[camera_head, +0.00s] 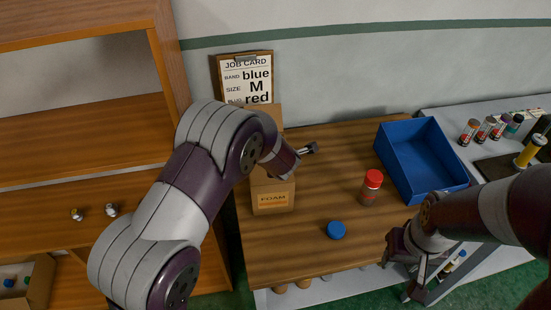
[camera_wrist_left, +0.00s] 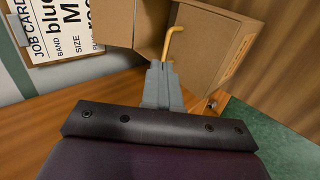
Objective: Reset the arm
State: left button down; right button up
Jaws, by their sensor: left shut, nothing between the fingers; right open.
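My left arm reaches across the head view over the wooden table (camera_head: 305,255). Its gripper (camera_head: 310,148) is shut and empty above the back of the table, beside the foam box. In the left wrist view the closed fingers (camera_wrist_left: 163,82) point at an open cardboard box (camera_wrist_left: 205,45), with a yellow hooked piece (camera_wrist_left: 173,42) just beyond the tips. I cannot tell whether they touch it. My right gripper (camera_head: 398,278) is open and low at the table's front right edge. Nothing shows between its fingers.
The foam box (camera_head: 272,197) stands on the table's left. A red-capped jar (camera_head: 371,188) and a blue cap (camera_head: 336,230) are on the table, near a blue bin (camera_head: 420,155). A job card (camera_head: 246,80) leans at the back. A wooden shelf (camera_head: 80,120) stands at left.

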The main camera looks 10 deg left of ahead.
pick_arm(q)
jog(key=s+r, duration=0.4)
jog(key=r, duration=0.2)
jog(key=s+d+f+m+g+h, duration=0.2)
jog(key=s+d+f+m+h, duration=0.25)
jog(key=m, duration=0.45)
jog(key=s+a+f+m+g+b, duration=0.1)
jog(key=s+a+m+g+b, duration=0.1)
jog(key=s+a+m, duration=0.3)
jog(key=s+a+f+m+g+y+b, duration=0.1)
jog(key=s+a+m+g+b, duration=0.2)
jog(key=s, duration=1.1)
jog(key=shift+a+f+m+g+b, duration=0.35)
jog(key=shift+a+m, duration=1.05)
jog(key=shift+m, duration=1)
pick_arm(e)
notch_tip(320, 180, down, 6)
jog(key=shift+w+a, duration=0.15)
jog(key=shift+w, duration=0.05)
